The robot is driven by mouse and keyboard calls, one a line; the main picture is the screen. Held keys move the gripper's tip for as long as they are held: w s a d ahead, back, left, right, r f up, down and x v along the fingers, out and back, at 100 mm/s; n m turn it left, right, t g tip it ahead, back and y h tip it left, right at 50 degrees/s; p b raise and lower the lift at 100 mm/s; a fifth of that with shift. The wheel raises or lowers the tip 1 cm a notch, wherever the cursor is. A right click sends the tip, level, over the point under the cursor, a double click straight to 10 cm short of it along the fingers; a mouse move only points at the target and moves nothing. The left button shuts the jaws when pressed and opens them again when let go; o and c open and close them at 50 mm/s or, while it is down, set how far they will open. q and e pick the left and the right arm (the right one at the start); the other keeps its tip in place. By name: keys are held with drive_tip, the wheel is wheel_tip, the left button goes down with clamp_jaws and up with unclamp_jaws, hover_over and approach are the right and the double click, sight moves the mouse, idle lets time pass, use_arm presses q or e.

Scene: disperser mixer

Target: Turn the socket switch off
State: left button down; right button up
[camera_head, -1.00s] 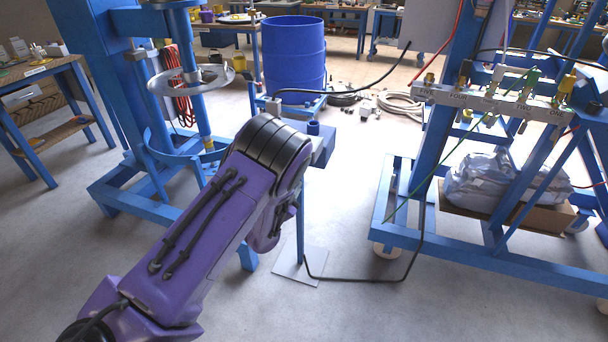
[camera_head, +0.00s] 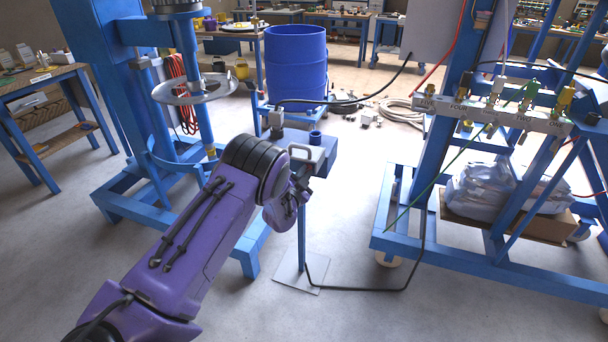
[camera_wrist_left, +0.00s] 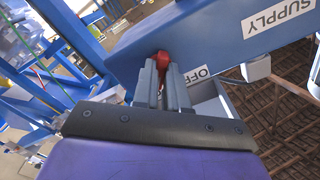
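The socket switch shows in the left wrist view as a red knob (camera_wrist_left: 162,60) on a blue box (camera_wrist_left: 215,38). The box carries white labels reading "SUPPLY" and "OFF". My left gripper (camera_wrist_left: 163,72) is right at the red knob, its two grey fingers close together with the knob showing between and beyond the tips. Whether they grip the knob is unclear. In the head view the blue box (camera_head: 325,143) stands on a thin post, and my left gripper (camera_head: 299,185) is in front of it, partly hidden by my purple arm. The knob is hidden there. My right gripper is in neither current view.
A blue mixer frame (camera_head: 126,205) stands on the left. A blue drum (camera_head: 296,65) is behind the box. A blue rack (camera_head: 480,255) with a labelled valve strip stands on the right. A black cable (camera_head: 365,289) runs along the floor near the post's plate.

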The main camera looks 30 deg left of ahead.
use_arm(q)
drive_tip(key=shift+n, duration=0.3)
drive_tip(key=shift+n+b, duration=1.9)
drive_tip(key=shift+n, duration=5.7)
drive_tip(key=c, duration=1.2)
unclamp_jaws()
drive_tip(key=shift+o, duration=0.2)
drive_tip(key=shift+s, duration=0.1)
